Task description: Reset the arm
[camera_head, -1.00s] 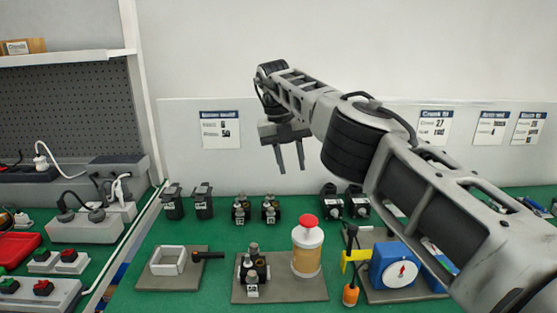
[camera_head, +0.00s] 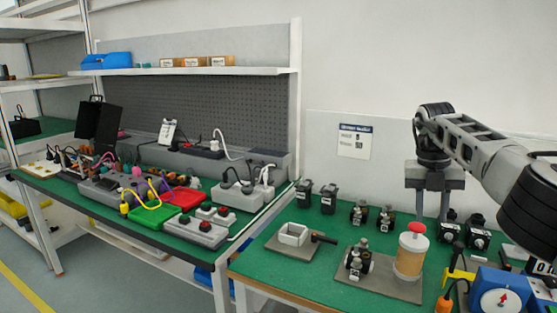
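My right arm (camera_head: 485,150) reaches in from the right edge. My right gripper (camera_head: 431,206) hangs downward above the back of the green table (camera_head: 290,258), behind the bottle with the red cap (camera_head: 411,250). Its two fingers stand apart with a gap between them, and nothing shows held there. The lower finger ends are close to the bottle's top in the picture. My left gripper is not in view.
A grey plate (camera_head: 350,274) carries the bottle and small black fittings. A second bench (camera_head: 110,205) with devices is left.

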